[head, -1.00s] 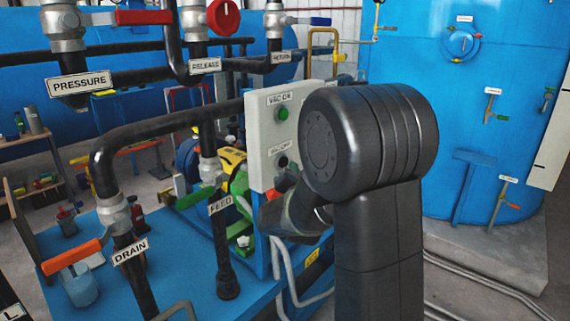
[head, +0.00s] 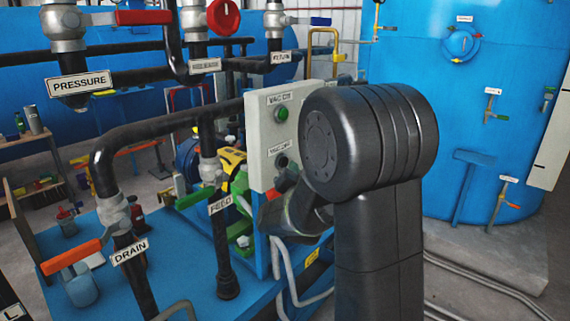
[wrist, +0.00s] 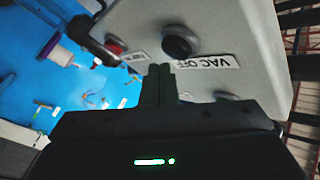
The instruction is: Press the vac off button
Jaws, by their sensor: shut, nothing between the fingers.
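The grey control box (head: 262,135) stands left of my arm in the head view. Its upper green button (head: 282,113) is under the VAC ON label (head: 279,98). The VAC OFF label (head: 279,150) sits lower, with a dark button (head: 282,161) under it, close to my wrist. In the wrist view, the VAC OFF label (wrist: 207,62) appears upside down beside the round black vac off button (wrist: 180,42). My gripper (wrist: 161,72) is shut and empty. Its tips appear below and slightly left of that button; I cannot tell the gap. My arm hides part of the box's lower right in the head view.
A red-tipped control (wrist: 113,48) shows left of the tips in the wrist view. Black pipes with a FEED tag (head: 220,204) and an orange DRAIN handle (head: 72,257) stand left of the box. A blue tank (head: 420,130) is behind right.

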